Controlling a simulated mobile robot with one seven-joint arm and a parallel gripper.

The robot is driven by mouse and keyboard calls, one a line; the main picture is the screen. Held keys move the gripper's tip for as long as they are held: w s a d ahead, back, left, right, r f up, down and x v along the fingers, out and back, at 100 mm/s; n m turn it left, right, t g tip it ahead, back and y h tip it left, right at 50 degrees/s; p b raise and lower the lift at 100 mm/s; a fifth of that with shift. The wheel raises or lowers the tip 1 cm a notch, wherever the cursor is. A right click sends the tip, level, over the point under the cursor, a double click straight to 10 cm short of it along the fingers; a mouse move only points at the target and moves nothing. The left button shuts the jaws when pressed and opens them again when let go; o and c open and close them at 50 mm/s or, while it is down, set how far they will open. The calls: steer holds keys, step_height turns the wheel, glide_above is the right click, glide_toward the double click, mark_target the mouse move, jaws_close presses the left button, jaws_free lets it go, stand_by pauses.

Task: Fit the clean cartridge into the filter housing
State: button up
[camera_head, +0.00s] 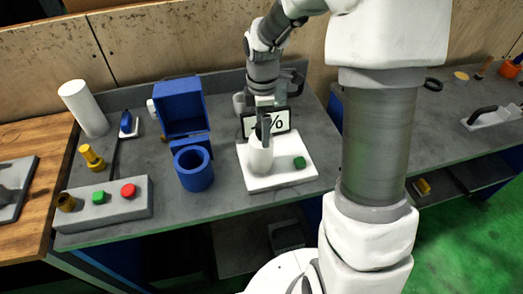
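My gripper (264,128) points down over a white-grey cylinder (260,157) that stands on a white base. The dark fingers are at its top; whether they grip it is not clear. A blue open-topped round vessel (194,172), which looks like the filter housing, stands left of my gripper. Its inside looks dark, and I cannot see the bottom. A larger white cylinder (83,108) stands at the back left and appears to lean in the picture. I cannot tell which white cylinder is the clean cartridge.
The white base (280,182) has a green button (300,162) and a display with a percent sign (280,122). A blue box (184,108) is behind the vessel. A grey panel (110,207) with green and red buttons is at the front left. A yellow knob-like part (91,157) stands nearby.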

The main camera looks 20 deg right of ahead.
step_height(320, 180, down, 5)
steer(key=shift+w+a+f, duration=0.1)
jaws_close()
stand_by(0.6)
